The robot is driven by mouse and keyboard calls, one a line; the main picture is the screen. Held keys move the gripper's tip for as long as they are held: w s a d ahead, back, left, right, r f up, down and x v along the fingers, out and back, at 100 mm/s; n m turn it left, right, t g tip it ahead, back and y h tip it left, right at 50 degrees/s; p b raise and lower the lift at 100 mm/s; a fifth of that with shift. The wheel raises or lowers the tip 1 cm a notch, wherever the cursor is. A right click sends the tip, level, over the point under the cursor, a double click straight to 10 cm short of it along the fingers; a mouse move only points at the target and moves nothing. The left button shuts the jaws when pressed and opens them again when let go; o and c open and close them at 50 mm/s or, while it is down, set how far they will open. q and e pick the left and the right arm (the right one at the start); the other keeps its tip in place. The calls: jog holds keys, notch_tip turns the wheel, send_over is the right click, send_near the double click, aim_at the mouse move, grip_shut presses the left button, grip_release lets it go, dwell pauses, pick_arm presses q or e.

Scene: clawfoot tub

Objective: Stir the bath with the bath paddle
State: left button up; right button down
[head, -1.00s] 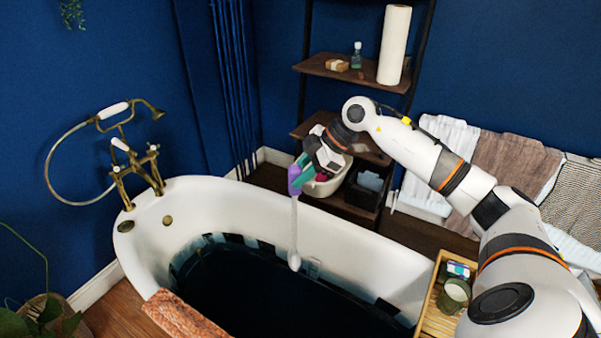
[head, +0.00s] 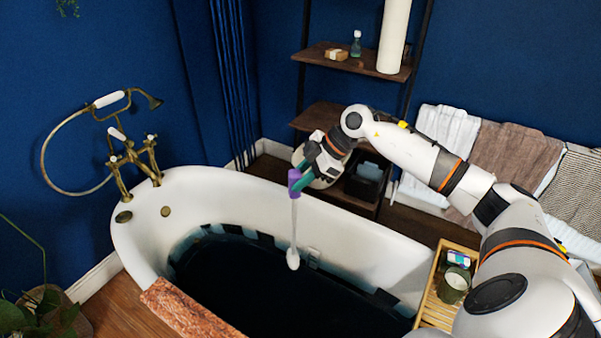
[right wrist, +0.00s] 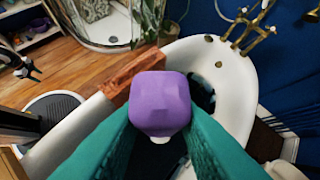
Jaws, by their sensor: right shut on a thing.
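The bath paddle (head: 294,222) has a purple grip and a long pale shaft with a rounded end. It hangs nearly upright over the bath, its lower end in front of the dark water in the head view; I cannot tell whether it touches the water. My right gripper (head: 299,182) is shut on the purple grip, which also shows between the green fingers in the right wrist view (right wrist: 160,100). The white clawfoot tub (head: 190,186) holds dark water (head: 245,285).
Brass taps (head: 130,165) rise at the tub's left end. A reddish board (head: 190,308) lies across the near rim. A wooden tray (head: 432,308) with a green candle jar (head: 453,287) is at the right. A shelf (head: 335,115) stands behind the tub.

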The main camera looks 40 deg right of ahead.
notch_tip(320, 180, down, 36)
jog(key=b, duration=1.5)
dwell(1.7)
dwell(0.4)
